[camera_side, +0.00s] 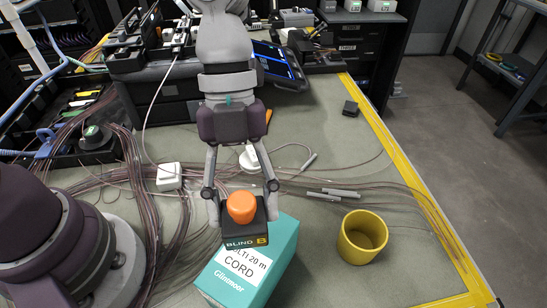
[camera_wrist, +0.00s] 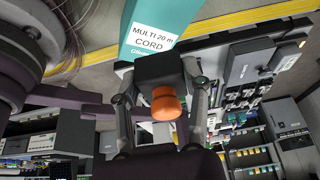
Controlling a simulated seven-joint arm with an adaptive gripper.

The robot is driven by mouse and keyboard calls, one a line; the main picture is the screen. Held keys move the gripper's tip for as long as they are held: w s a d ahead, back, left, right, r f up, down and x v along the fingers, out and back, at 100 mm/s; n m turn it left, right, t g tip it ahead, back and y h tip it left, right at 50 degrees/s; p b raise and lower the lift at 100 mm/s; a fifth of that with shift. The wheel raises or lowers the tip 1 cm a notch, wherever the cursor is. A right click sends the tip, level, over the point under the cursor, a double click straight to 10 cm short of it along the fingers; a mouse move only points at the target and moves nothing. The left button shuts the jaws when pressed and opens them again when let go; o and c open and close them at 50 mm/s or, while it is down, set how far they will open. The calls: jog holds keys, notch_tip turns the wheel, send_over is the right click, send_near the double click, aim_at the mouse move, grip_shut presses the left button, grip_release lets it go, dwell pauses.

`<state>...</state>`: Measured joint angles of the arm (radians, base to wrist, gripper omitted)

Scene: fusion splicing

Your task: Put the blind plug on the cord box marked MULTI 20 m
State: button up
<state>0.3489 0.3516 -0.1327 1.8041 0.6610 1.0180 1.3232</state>
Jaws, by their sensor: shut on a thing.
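The blind plug (camera_side: 246,241) is a black block with an orange knob on top and a front label reading "BLIND B". My gripper (camera_side: 241,203) is shut on it, one finger on each side. The teal cord box (camera_side: 277,267) has a white label reading "MULTI 20 m CORD", partly covered by the plug in the side view. The plug is over the rear left part of the box; I cannot tell whether it touches. In the wrist view the plug (camera_wrist: 157,67) is between the fingers, and the box (camera_wrist: 150,16) shows beyond it.
A yellow cup (camera_side: 362,238) stands right of the box. Thin cables and grey pen-like tools (camera_side: 340,193) lie behind. A white block (camera_side: 168,177) is at left. Yellow tape (camera_side: 400,160) marks the table's right edge. The mat between cup and tape is mostly clear.

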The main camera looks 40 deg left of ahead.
aim_at(247, 229)
notch_tip(247, 229, down, 5)
dwell(0.3)
jog(key=o, duration=1.2)
jog(key=shift+f, duration=0.1)
jog(key=shift+c, duration=0.2)
jog(key=shift+v, duration=6.2)
jog(key=s+a+n+t+y, duration=0.3)
jog(key=a+n+t, duration=0.6)
jog(key=n, duration=1.8)
jog(key=a, duration=0.6)
jog(key=shift+f, duration=0.2)
